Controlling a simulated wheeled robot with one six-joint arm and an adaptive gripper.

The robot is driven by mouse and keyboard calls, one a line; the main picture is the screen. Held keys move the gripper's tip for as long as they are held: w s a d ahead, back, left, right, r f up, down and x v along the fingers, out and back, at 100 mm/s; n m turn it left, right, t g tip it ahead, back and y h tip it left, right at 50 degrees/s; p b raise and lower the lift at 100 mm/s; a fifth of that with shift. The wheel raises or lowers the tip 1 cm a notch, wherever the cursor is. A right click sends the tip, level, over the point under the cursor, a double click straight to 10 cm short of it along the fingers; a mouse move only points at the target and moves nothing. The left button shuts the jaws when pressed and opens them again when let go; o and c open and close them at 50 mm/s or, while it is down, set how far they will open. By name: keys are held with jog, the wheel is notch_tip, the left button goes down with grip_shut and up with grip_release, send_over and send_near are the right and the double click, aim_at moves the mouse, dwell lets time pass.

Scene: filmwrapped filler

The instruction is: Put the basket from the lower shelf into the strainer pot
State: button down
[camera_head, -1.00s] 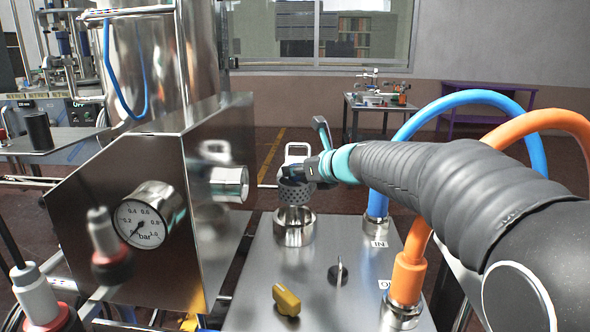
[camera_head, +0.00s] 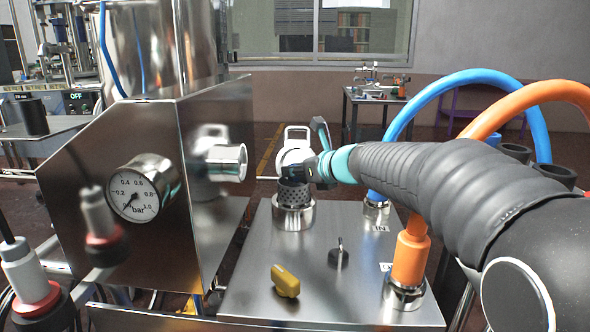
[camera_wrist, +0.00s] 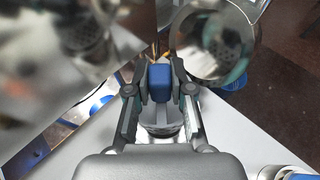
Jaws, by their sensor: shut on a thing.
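The basket (camera_head: 293,194) is a dark grey perforated cylinder. It is upright in the mouth of the strainer pot (camera_head: 294,217), a short round steel pot on the steel top. Its lower end is hidden by the pot's rim, and its upper part stands above it. My gripper (camera_head: 310,170) is at the basket's top, coming from the right. In the wrist view my gripper (camera_wrist: 160,82) is shut on a blue block, which looks like the basket's grip. The basket's body is hard to make out there.
A white handled thing (camera_head: 296,150) is behind. The yellow knob (camera_head: 285,281), black knob (camera_head: 339,256), blue hose (camera_head: 540,120) and orange hose (camera_head: 411,257) are nearby.

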aim_at(295, 191)
jog(key=shift+f+b, duration=2)
jog(key=shift+f, duration=0.55)
jog(key=shift+f, duration=0.3)
jog(key=c, duration=0.9)
grip_release()
jog(key=shift+c, duration=0.2)
